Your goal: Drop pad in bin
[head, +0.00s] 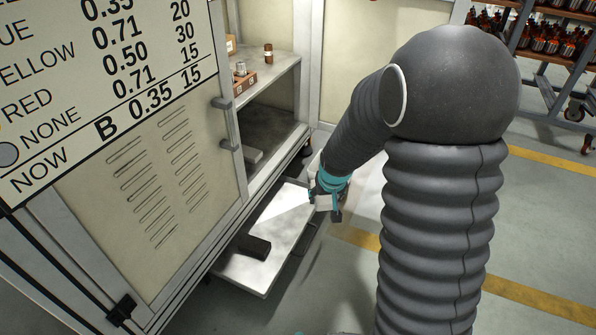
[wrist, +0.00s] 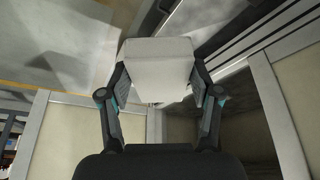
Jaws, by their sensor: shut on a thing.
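My gripper (head: 326,196) is at the right edge of a low metal tray in the head view, below the open cabinet. In the wrist view my gripper (wrist: 160,72) is shut on a white, block-shaped pad (wrist: 158,58), with one finger on each side. In the head view the pad is mostly hidden by the gripper and arm, with only small pale parts beside the fingers. I cannot make out a bin for certain in either view.
The low tray (head: 285,238) holds a dark block (head: 254,247). The cabinet's door (head: 165,175) stands at the left. Floor (head: 540,235) right of my arm is clear.

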